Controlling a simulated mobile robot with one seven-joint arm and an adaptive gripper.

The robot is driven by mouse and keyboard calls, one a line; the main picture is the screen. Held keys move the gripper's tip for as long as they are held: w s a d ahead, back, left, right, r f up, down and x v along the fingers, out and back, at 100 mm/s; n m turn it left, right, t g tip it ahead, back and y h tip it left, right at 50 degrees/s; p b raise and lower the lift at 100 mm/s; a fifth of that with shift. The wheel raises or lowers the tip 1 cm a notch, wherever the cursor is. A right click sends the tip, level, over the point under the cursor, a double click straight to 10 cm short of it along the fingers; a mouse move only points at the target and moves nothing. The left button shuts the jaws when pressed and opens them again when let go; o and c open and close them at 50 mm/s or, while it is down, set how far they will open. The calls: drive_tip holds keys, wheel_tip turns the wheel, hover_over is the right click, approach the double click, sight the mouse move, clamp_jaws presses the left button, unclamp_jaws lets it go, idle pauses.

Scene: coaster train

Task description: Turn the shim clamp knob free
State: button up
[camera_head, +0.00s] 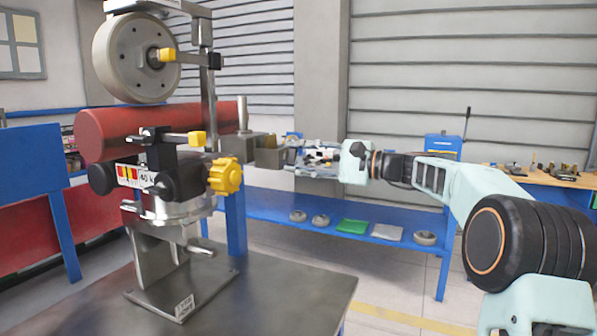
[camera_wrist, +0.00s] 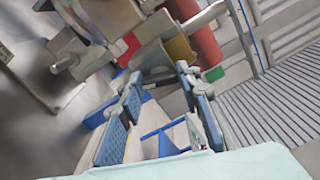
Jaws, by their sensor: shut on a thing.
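A metal fixture (camera_head: 178,205) stands on the steel table at the left of the head view. A yellow lobed knob (camera_head: 225,175) sits on its right side; whether this is the shim clamp knob I cannot tell. My gripper (camera_head: 287,155) reaches this block from the right. In the wrist view the block (camera_wrist: 152,57) lies between the tips of my blue-padded fingers (camera_wrist: 159,74), which are shut on it. The exact contact is small and partly hidden.
A grey wheel (camera_head: 128,58) hangs above a red cylinder (camera_head: 110,130) on the fixture. A yellow-tipped handle (camera_head: 182,139) juts out above the knob. A blue bench (camera_head: 330,218) with a lower shelf of small items stands behind. The steel table (camera_head: 290,300) has bare room in front.

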drive_tip(key=shift+n+b, duration=1.45)
drive_tip(key=shift+n, duration=0.45)
drive_tip(key=o, duration=1.2)
drive_tip(key=shift+c, duration=0.2)
drive_tip(key=v, duration=1.2)
